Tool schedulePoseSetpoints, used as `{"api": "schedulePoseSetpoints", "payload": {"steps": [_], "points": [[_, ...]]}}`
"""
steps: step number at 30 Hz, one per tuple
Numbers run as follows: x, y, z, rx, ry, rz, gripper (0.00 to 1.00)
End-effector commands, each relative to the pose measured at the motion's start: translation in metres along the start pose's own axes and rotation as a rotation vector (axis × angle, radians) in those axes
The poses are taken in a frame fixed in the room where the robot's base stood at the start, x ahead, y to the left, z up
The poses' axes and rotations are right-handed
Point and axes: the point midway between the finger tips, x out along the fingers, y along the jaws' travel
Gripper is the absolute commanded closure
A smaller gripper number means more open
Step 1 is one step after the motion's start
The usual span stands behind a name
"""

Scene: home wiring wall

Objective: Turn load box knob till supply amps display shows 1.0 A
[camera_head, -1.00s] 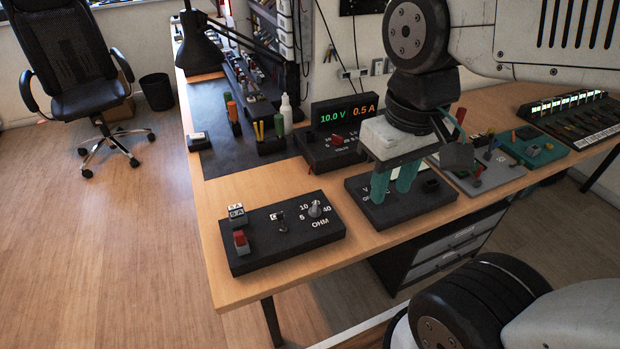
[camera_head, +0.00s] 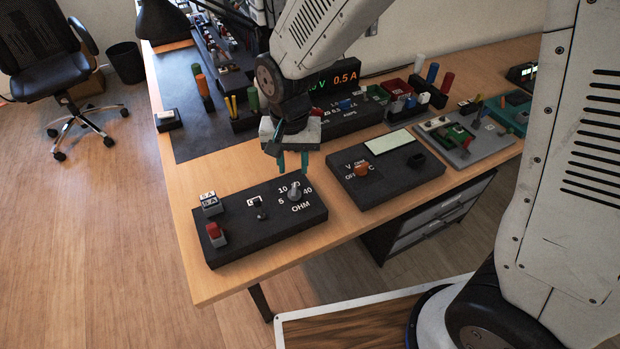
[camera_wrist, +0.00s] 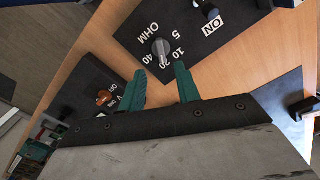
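The black load box (camera_head: 266,239) sits at the table's front left corner. Its grey OHM knob (camera_head: 295,192) stands among marks 5, 10, 20 and 40. The knob also shows in the wrist view (camera_wrist: 160,47), where it seems to point near 20. The supply (camera_head: 343,116) at the back has a display (camera_head: 345,79) reading 0.5 A in orange; my arm partly hides its green volts figure. My gripper (camera_head: 293,162) hangs above and just behind the knob, fingers down. In the wrist view its teal fingers (camera_wrist: 160,85) are apart with nothing between them, short of the knob.
A meter box (camera_head: 387,180) with an orange knob stands right of the load box. A red switch (camera_head: 216,232) and a small black lever (camera_head: 261,212) rise from the load box. Circuit boards (camera_head: 468,142) and pen holders lie further right and back. Bare wood separates the two boxes.

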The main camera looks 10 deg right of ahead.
Motion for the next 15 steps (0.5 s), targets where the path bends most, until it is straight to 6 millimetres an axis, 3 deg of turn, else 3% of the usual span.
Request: {"api": "schedulePoseSetpoints", "payload": {"steps": [5, 15], "points": [[0.012, 0.0, -0.001, 0.035, 0.003, -0.003, 0.67], [0.064, 0.001, -0.001, 0.033, 0.002, -0.001, 0.67]]}}
